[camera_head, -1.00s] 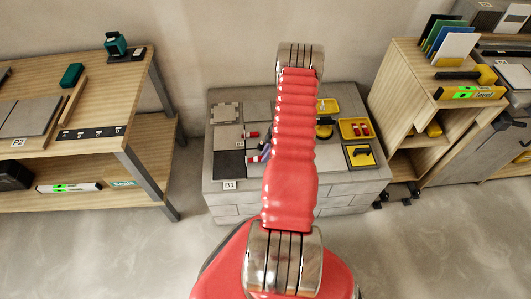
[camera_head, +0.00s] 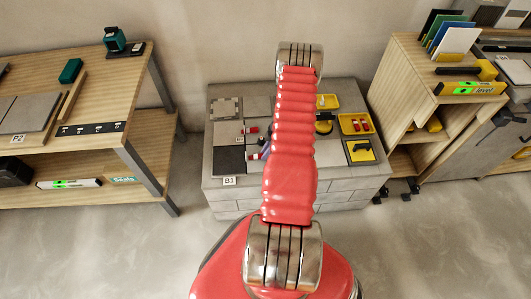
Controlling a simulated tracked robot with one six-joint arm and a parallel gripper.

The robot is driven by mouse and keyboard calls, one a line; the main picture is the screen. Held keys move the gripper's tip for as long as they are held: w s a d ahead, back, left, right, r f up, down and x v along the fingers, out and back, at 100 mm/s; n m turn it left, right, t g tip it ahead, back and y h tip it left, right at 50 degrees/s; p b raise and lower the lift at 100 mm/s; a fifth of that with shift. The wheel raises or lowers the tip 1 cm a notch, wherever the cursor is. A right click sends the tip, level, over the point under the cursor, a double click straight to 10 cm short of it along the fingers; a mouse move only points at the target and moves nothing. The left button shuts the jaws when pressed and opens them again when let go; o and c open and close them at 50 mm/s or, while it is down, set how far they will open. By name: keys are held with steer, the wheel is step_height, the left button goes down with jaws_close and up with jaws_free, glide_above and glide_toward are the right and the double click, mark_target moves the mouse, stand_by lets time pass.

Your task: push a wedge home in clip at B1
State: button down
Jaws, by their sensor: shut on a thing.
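The label B1 (camera_head: 229,181) stands at the front left edge of a low grey block platform, by a dark tile (camera_head: 228,161). Right of that tile, two small red-and-white pieces, which look like wedges in clips, lie near the tile joints: one farther back (camera_head: 251,130) and one nearer (camera_head: 257,156). My red arm crosses the platform and hides its middle. My gripper is almost wholly behind the arm; a small dark part beside the nearer red piece (camera_head: 265,146) may belong to it. Its jaws and anything in them are hidden. I cannot tell how deep either wedge sits.
Yellow trays (camera_head: 356,126) on the platform's right hold red pieces and a black tool (camera_head: 362,146). A wooden workbench (camera_head: 95,115) stands left, with tiles at label P2 (camera_head: 17,139). A wooden shelf unit (camera_head: 398,95) stands right. The floor in front is clear.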

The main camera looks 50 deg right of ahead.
mark_target(253, 157)
steer(key=shift+w+a, duration=1.55)
steer(key=shift+w, duration=0.2)
stand_by(2.9)
stand_by(0.7)
steer(key=c, duration=1.6)
jaws_free()
steer(key=v, duration=1.3)
steer(key=shift+s+d+r, duration=0.1)
steer(key=shift+d+r, duration=0.15)
steer(key=shift+r, duration=0.05)
